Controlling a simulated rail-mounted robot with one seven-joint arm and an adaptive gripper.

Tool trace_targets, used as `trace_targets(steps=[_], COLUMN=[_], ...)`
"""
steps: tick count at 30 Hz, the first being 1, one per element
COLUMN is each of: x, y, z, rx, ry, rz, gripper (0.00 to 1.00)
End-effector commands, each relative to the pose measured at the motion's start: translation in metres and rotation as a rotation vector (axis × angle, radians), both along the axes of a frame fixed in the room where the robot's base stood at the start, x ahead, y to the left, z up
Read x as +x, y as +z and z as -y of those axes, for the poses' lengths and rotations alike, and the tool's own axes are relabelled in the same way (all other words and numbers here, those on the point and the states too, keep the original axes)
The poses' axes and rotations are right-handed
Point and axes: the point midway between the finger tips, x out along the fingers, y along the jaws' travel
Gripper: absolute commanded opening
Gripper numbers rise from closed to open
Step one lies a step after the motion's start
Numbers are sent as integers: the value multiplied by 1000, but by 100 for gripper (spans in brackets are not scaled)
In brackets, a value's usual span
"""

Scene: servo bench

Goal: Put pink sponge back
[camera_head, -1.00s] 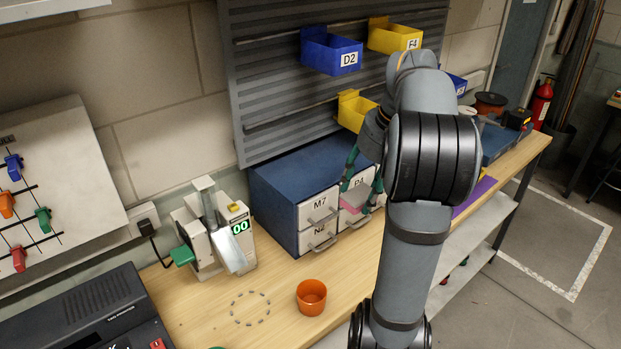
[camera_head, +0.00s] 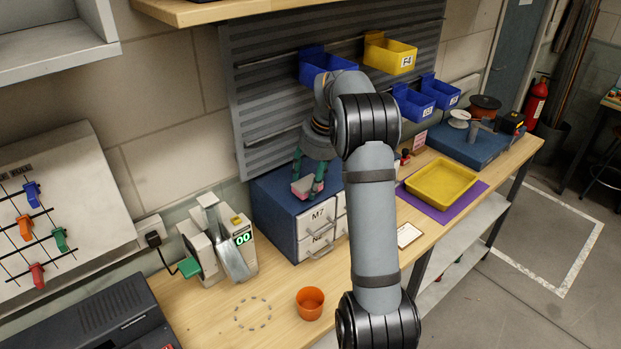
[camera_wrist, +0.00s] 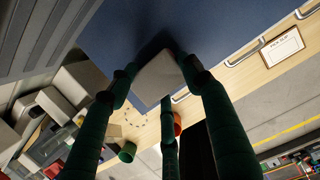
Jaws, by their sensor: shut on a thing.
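The pink sponge (camera_head: 303,188) is a small block between the green fingers of my gripper (camera_head: 309,181), over the top of the blue drawer cabinet (camera_head: 271,195). In the wrist view the sponge (camera_wrist: 158,79) looks pale grey, with the fingers on both sides of it. A dark shadow lies on the blue top beside it. I cannot tell whether its underside touches the cabinet top. My gripper is shut on the sponge. My arm hides the right part of the cabinet front; the M7 drawer (camera_head: 317,216) shows.
An orange cup (camera_head: 310,303) stands on the bench in front of the cabinet. A white device with a green display (camera_head: 216,243) stands to the left. A yellow tray (camera_head: 441,183) sits on a purple mat (camera_head: 431,210) to the right. Blue and yellow bins (camera_head: 390,55) hang above on the slatted panel.

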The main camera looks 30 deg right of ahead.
Motion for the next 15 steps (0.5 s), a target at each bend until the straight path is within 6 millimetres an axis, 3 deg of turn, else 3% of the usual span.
trace_targets(steps=[14, 15], x=[0, 0], y=[-12, -10], z=[0, 0], rx=[0, 0], ry=[0, 0], rz=[1, 1], gripper=[28, 51])
